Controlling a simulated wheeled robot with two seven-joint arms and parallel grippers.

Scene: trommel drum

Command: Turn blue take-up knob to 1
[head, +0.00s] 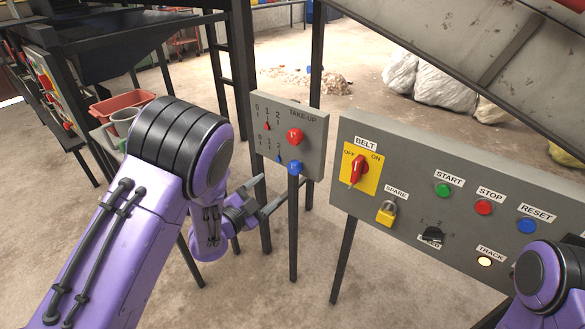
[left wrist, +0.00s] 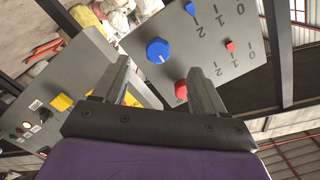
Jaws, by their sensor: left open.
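The grey take-up panel (head: 312,115) stands mid-picture in the head view. The round blue knob (head: 295,168) is at its lower right, below the red knob (head: 295,136). A small blue pointer (head: 279,158) on the lower 0-1-2 scale appears near 2. My left gripper (head: 272,189) is open and empty, just left of and below the blue knob. In the left wrist view the blue knob (left wrist: 158,50) shows beyond and between the open left fingers (left wrist: 159,65), seemingly apart from them. A white mark shows on its face. My right gripper is out of view.
A larger grey control panel (head: 385,140) with a red belt switch (head: 359,170), a yellow padlock (head: 386,212) and coloured buttons stands to the right. A sloping metal chute (head: 480,50) is above it. Posts support the take-up panel. Red bins (head: 122,104) are at left.

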